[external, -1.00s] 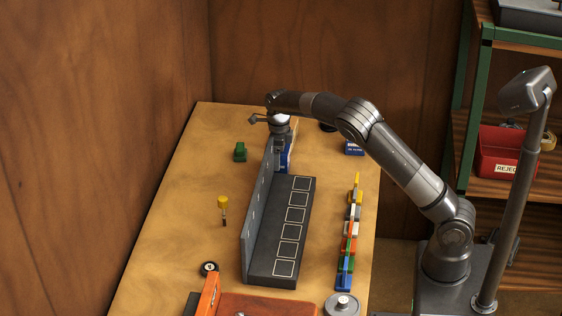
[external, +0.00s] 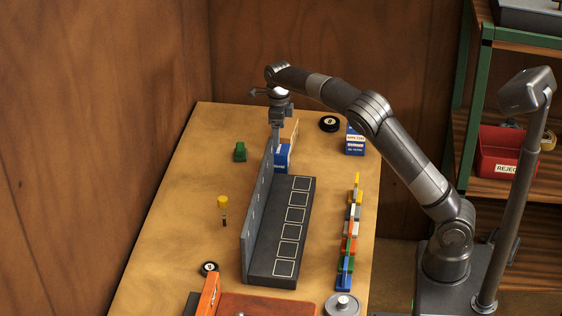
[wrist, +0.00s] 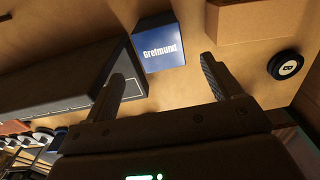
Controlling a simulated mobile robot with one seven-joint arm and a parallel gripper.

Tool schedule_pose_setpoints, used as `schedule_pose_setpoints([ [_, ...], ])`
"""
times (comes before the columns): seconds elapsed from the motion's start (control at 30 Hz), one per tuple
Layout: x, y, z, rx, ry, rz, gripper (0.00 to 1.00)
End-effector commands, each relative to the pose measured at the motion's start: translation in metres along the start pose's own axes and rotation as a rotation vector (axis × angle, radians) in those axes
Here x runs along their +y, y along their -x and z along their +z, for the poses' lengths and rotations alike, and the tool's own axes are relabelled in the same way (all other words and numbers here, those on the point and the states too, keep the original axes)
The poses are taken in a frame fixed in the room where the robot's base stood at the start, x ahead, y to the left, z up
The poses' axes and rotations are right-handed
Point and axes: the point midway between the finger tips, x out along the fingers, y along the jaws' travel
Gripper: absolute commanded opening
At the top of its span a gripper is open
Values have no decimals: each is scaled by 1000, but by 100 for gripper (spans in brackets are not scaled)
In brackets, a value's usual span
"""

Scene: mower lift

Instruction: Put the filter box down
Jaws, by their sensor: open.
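The blue filter box (external: 283,158) with white lettering stands just beyond the far end of the dark rack (external: 262,262). In the wrist view the box (wrist: 160,48) stands upright close to the rack's end; whether they touch I cannot tell. My gripper (external: 276,143) is above and beside the box, pointing down. In the wrist view its two fingers (wrist: 168,88) are spread, with nothing between them, and the box is apart from them.
A brown carton (external: 289,130) is behind the box. A second blue box (external: 355,143) and a black round part (external: 329,124) stand to the right. Colored pieces (external: 351,230) line the right side.

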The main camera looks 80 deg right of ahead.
Motion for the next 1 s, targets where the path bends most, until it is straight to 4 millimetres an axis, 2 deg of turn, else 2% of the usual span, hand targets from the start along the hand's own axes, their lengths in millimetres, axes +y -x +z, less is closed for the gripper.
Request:
schedule_pose_setpoints([
  [0.13,0,17,0,0,-1,-1,84],
  [0.37,2,25,-2,-4,14,2,84],
  [0.53,18,40,-13,-39,146,22,84],
  [0.77,71,77,-50,-141,574,42,84],
  [1.0,139,109,-99,-244,1101,-4,84],
])
